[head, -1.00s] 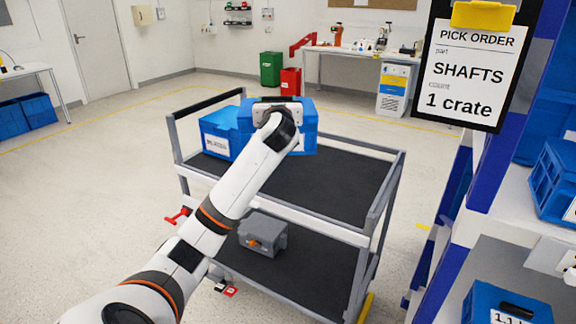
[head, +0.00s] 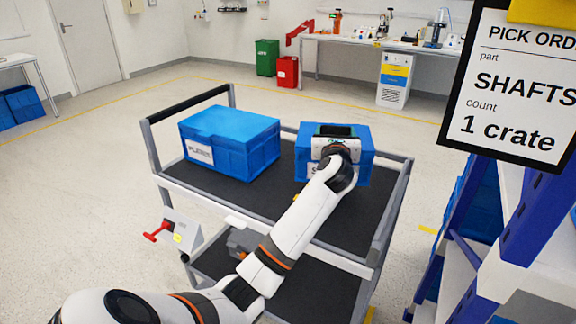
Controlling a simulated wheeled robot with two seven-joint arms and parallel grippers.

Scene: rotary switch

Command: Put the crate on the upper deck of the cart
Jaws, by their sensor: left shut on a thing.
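A blue crate (head: 364,158) with a white label partly hidden by my arm is at the right far part of the cart's upper deck. My left gripper (head: 336,134) is shut on the crate's near upper side. I cannot tell whether the crate touches the dark upper deck (head: 262,193) or hangs just above it. Another blue crate (head: 232,142), lidded and labelled, sits on the same deck to the left, with a gap between the two. My right gripper is not in view.
A grey box (head: 240,242) on the lower deck is mostly hidden by my arm. Grey rails and a black handle (head: 190,104) edge the cart. A blue-posted rack (head: 545,215) and a pick order sign (head: 520,85) stand close on the right.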

